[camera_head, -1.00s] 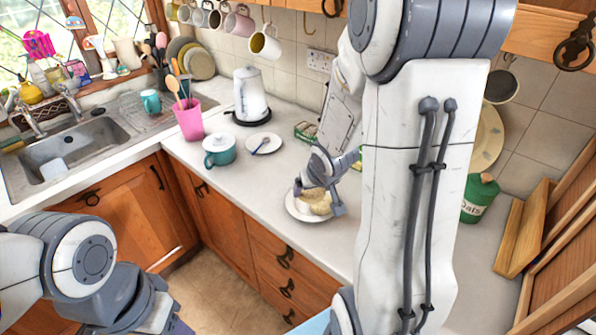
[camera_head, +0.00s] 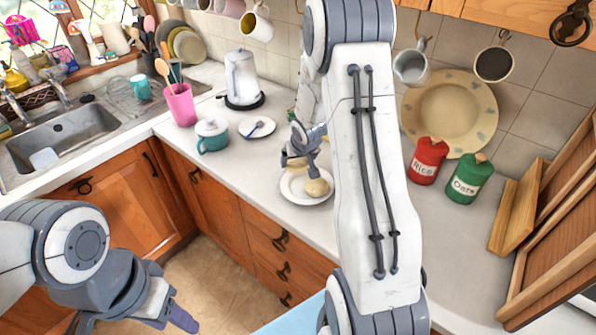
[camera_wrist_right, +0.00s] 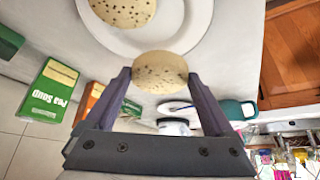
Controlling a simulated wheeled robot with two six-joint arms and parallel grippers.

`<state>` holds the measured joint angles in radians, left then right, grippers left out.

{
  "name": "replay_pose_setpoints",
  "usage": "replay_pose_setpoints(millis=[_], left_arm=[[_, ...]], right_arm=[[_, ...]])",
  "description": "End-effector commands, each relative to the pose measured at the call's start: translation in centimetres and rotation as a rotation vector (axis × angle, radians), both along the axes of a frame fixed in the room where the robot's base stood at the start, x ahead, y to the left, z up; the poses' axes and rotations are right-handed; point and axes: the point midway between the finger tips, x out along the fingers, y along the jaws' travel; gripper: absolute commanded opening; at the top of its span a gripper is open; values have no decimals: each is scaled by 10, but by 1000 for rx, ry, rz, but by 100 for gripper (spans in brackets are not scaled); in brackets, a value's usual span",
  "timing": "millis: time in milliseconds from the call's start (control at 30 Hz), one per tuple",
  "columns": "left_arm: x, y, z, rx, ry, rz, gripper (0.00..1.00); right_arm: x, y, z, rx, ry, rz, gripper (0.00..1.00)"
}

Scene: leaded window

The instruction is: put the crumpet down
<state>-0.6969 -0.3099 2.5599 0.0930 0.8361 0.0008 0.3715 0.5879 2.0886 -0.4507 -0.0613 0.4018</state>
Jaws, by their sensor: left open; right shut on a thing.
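My right gripper (camera_wrist_right: 165,88) is shut on a round, tan, pitted crumpet (camera_wrist_right: 160,72), gripped at its edges between the two fingertips. In the head view this gripper (camera_head: 300,163) is over the left part of a white plate (camera_head: 301,198). A second crumpet (camera_head: 318,187) lies on the plate, to the right of the held one. The plate (camera_wrist_right: 193,32) and the second crumpet (camera_wrist_right: 122,8) also show in the right wrist view. I cannot tell whether the held crumpet touches the plate. My left gripper (camera_head: 160,312) is open and empty at the lower left, over the floor.
A teal lidded pot (camera_head: 212,136) and a small plate with a spoon (camera_head: 257,127) stand left of the crumpet plate. Green boxes (camera_wrist_right: 47,92) stand near the tiled wall. Rice (camera_head: 428,160) and Oats (camera_head: 469,178) tins stand at right. Counter is clear in front of them.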

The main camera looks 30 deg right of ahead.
Motion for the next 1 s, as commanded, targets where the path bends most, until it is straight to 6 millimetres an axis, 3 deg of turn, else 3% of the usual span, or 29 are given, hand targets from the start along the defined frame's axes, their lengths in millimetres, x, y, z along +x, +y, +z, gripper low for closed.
replay_pose_setpoints(millis=[233,867,900,1000], left_arm=[[0,0,-34,0,0,-1,50],[0,0,-43,0,0,-1,50],[0,0,-42,0,0,-1,50],[0,0,-41,0,0,-1,50]], right_arm=[[-1,0,-38,1,1,-1,34],[-1,0,-48,0,0,-1,34],[-1,0,-47,0,0,-1,96],[-1,0,-46,0,0,0,100]])
